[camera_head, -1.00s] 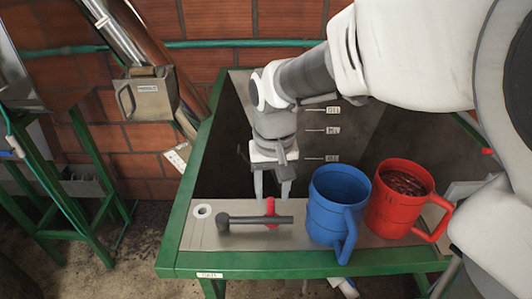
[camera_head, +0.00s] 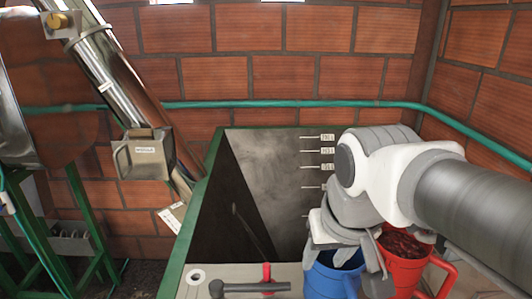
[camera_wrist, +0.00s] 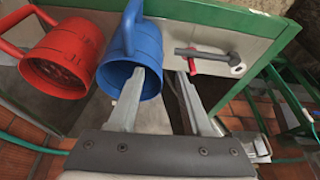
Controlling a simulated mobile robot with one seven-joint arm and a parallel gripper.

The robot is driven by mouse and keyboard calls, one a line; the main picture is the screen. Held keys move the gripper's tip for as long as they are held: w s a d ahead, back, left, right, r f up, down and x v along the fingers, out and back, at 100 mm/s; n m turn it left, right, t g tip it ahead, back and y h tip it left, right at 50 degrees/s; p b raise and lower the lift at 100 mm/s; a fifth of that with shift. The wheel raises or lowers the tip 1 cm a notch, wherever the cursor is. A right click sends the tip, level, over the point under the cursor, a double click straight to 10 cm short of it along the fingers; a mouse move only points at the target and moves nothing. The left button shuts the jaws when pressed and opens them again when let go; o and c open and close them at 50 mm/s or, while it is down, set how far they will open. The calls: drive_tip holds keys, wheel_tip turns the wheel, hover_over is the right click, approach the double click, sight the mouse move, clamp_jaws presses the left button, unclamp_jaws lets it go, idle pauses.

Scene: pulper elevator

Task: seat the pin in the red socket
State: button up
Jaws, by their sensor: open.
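A dark grey pin (camera_head: 240,287) with a thick head at its left end lies flat on the light ledge. A red part (camera_head: 266,274), apparently the red socket, shows at the pin's right portion; I cannot tell if the pin passes through it or lies against it. The pin (camera_wrist: 215,55) and red part (camera_wrist: 192,64) also show in the wrist view. My gripper (camera_wrist: 160,74) is open and empty, one finger overlapping the blue mug (camera_wrist: 148,45), the other between mug and pin. In the head view my gripper (camera_head: 345,262) is at the blue mug (camera_head: 325,282), right of the pin.
A red mug (camera_head: 402,270) holding dark red contents stands right of the blue one. A white ring (camera_head: 196,277) sits left of the pin. A dark open hopper with a green frame (camera_head: 185,240) lies behind the ledge. A brick wall (camera_head: 290,75) closes the back.

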drive_tip(key=shift+t, duration=0.8)
drive_tip(key=shift+s+d+f, duration=0.25)
drive_tip(key=shift+s+d, duration=0.4)
drive_tip(key=shift+s, duration=0.3)
drive_tip(key=shift+s+d+f, duration=0.2)
drive_tip(key=shift+s+d, duration=0.4)
drive_tip(key=shift+s, duration=0.35)
